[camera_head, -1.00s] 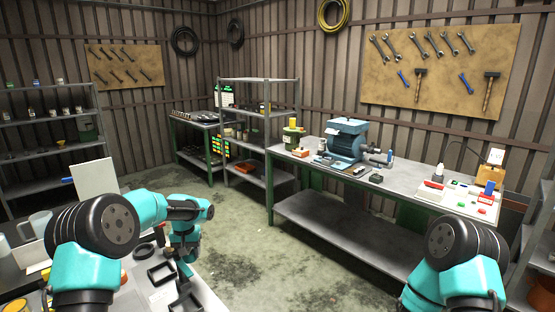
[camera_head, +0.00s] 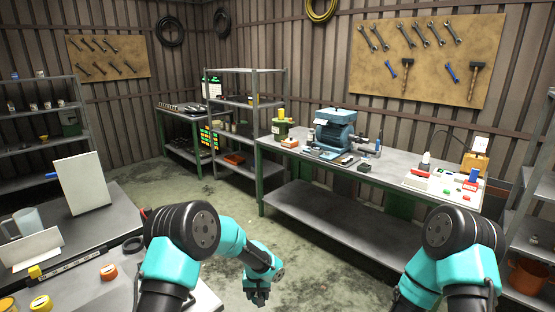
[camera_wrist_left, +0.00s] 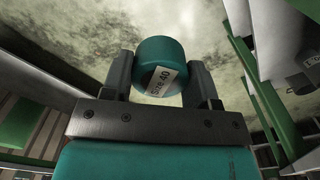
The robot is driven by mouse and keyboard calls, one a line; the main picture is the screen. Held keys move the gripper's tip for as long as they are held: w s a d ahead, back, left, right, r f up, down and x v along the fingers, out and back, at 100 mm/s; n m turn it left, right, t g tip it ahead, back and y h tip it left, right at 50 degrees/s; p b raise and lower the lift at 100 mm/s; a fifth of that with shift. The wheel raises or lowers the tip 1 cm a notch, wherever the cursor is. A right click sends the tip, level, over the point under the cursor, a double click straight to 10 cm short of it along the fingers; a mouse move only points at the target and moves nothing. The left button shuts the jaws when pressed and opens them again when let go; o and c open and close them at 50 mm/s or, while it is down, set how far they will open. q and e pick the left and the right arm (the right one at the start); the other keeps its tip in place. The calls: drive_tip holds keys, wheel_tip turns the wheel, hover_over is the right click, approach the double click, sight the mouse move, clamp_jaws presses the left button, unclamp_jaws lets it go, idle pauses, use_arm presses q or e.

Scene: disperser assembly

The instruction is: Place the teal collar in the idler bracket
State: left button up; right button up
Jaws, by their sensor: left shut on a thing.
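The teal collar (camera_wrist_left: 168,58) is a short teal cylinder with a white label ending in "40". In the left wrist view it sits between the two fingers of my left gripper (camera_wrist_left: 164,82), which is shut on it. In the head view my left gripper (camera_head: 257,296) hangs above the open floor, and the collar cannot be made out there. My right arm shows at lower right, but its gripper is out of view. I cannot pick out the idler bracket with certainty.
A long workbench (camera_head: 395,185) ahead carries a blue motor-like machine (camera_head: 335,130), a green canister (camera_head: 281,130) and small red and green parts at its right end. A table (camera_head: 75,225) at left holds a white panel (camera_head: 81,184) and jars. The floor (camera_head: 235,215) between is clear.

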use_arm(q)
drive_tip(key=s+d+r, duration=0.2)
drive_tip(key=s+r, duration=1.3)
drive_tip(key=s, duration=0.4)
drive_tip(key=shift+s+r, duration=0.35)
drive_tip(key=shift+s, duration=0.05)
